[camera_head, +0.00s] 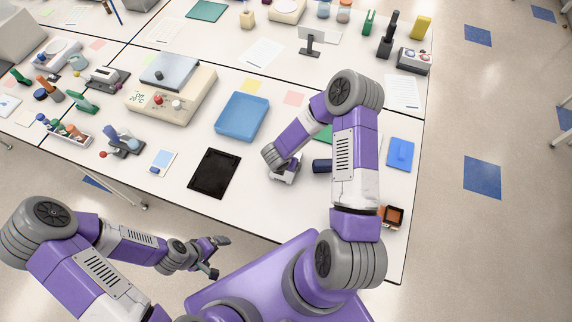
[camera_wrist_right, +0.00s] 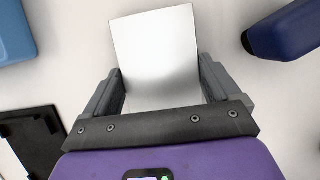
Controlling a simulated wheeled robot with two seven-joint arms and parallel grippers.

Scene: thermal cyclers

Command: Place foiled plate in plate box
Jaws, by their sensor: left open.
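The foiled plate (camera_wrist_right: 155,50), a flat silvery-white rectangle, lies between the two fingers of my right gripper (camera_wrist_right: 160,88) in the right wrist view, slightly skewed to them. The fingers are close along its sides; I cannot tell whether they clamp it. In the head view my right gripper (camera_head: 285,172) points down low at the table, mostly covering the plate. A light blue, open, shallow box (camera_head: 242,117), which looks like the plate box, stands behind and left of it; its corner shows in the wrist view (camera_wrist_right: 12,32). My left gripper (camera_head: 213,257) is open and empty, off the table's front edge.
A black flat tray (camera_head: 214,172) lies left of my right gripper. A dark blue object (camera_head: 322,166) is close on its right. A blue pad (camera_head: 400,153) and an orange-brown box (camera_head: 392,216) sit farther right.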

